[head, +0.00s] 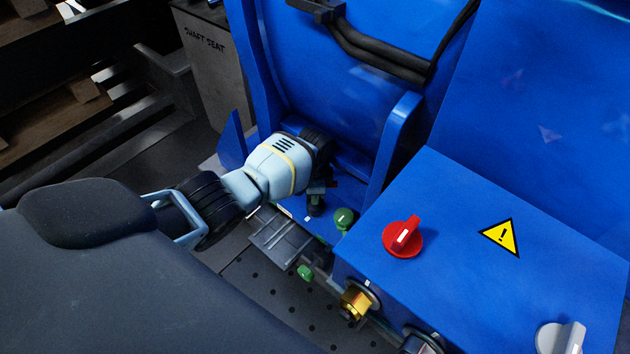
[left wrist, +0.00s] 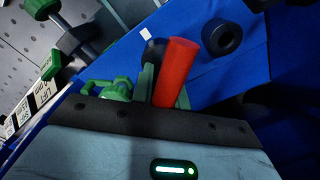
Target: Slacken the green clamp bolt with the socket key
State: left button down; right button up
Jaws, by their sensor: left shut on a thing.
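My left gripper (head: 317,190) reaches down between the blue uprights in the head view. In the left wrist view its fingers close on a red cylindrical handle (left wrist: 178,62), which I take to be the socket key. The key's working end is hidden, so I cannot tell whether it sits on a bolt. A green bolt head (head: 344,217) shows just right of the gripper, and a second green knob (head: 305,272) is lower down. A green part (left wrist: 116,90) lies beside the fingers in the wrist view. I cannot tell which is the clamp bolt. My right gripper is not in view.
A blue box (head: 450,230) with a red knob (head: 403,238) and a brass fitting (head: 357,302) stands close on the right. A perforated dark plate (head: 270,290) lies below. A grey block marked SHAFT SEAT (head: 212,75) stands behind. Black cables (head: 370,55) run above.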

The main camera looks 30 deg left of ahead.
pick_arm(q)
jog(key=shift+n, duration=1.3)
jog(key=shift+n+p, duration=0.35)
jog(key=shift+n, duration=1.05)
jog(key=shift+n, duration=1.4)
jog(key=shift+m, duration=0.3)
